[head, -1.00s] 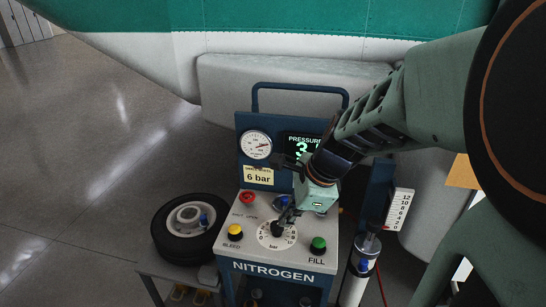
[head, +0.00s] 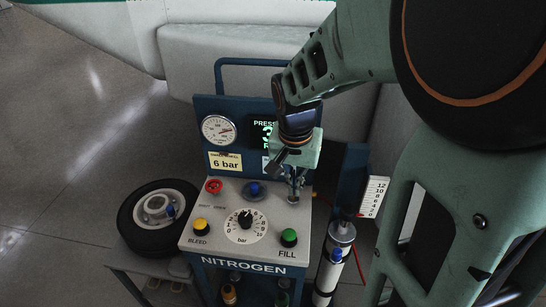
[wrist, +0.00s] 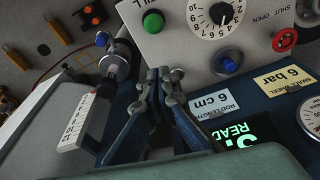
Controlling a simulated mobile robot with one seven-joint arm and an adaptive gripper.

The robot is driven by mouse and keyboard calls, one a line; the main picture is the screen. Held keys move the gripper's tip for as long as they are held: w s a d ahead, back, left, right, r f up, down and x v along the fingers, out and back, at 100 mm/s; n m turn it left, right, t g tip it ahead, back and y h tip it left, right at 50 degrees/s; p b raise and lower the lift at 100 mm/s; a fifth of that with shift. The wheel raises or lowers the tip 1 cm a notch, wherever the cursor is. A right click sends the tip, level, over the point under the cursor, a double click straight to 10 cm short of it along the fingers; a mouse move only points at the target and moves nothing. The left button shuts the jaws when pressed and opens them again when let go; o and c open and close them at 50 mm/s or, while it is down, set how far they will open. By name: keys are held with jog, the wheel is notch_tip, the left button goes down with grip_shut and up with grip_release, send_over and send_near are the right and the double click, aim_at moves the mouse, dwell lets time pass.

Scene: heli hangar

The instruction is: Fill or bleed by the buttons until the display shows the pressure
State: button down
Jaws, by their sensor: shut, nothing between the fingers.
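The blue and grey nitrogen cart has a display (head: 263,130) showing "PRESS" and a green 3; my wrist hides the rest. The green FILL button (head: 289,238) is at the panel's right, also in the wrist view (wrist: 153,22). The yellow BLEED button (head: 201,228) is at the left. Between them is a bar dial with a black knob (head: 245,219), its pointer near the top of the scale. A yellow label (head: 225,163) reads 6 bar. My gripper (head: 295,198) is shut and empty, above the panel's right back part, behind FILL and apart from it.
A red shut/open knob (head: 213,186) and a blue knob (head: 255,190) stand at the panel's back. A wheel (head: 157,216) lies left of the cart. A strut cylinder (head: 337,250) and white scale (head: 374,196) stand right. A 6 cm rod-length label (wrist: 214,105) is near my fingers.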

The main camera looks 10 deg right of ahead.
jog(key=shift+f, duration=0.1)
jog(key=b, duration=0.2)
send_over(289, 237)
jog(key=w+d, duration=0.2)
jog(key=w, duration=0.3)
jog(key=f, duration=1)
jog(key=shift+s+d+f, duration=0.1)
jog(key=shift+s+d, duration=0.05)
jog(key=shift+s, duration=0.1)
jog(key=shift+s+a+f, duration=0.4)
jog(key=shift+s+f, duration=0.25)
jog(key=shift+f, duration=0.2)
jog(key=shift+s+a+f, duration=0.15)
jog(key=shift+s+f, duration=0.15)
jog(key=shift+f, duration=0.25)
